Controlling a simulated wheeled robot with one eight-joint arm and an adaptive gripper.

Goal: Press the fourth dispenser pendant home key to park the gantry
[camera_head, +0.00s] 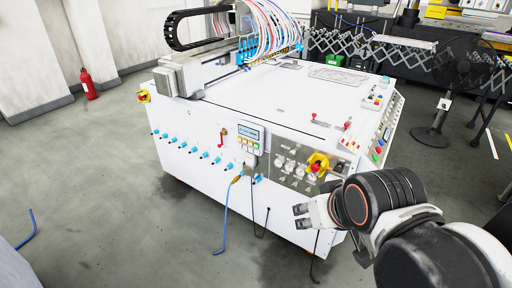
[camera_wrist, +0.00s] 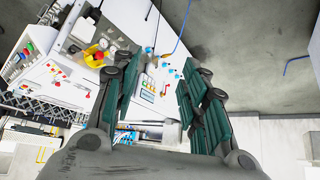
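The dispenser pendant (camera_head: 251,131) is a pale box with a small screen and a row of coloured keys. It hangs on the front side of the white gantry machine (camera_head: 300,95), near its top edge. In the wrist view the pendant (camera_wrist: 148,88) shows beyond and between my fingers, turned sideways. Its individual keys are too small to tell apart, so I cannot pick out the home key. My gripper (camera_head: 301,216) is to the right of and below the pendant in the head view, apart from it. In the wrist view my gripper (camera_wrist: 159,72) is open and empty.
A yellow-and-red emergency stop (camera_head: 318,163) and several gauges (camera_head: 291,166) are right of the pendant. Blue fittings (camera_head: 192,149) line the panel to its left. A blue hose (camera_head: 225,220) hangs below. A black fan (camera_head: 462,65) stands right. Floor in front is open.

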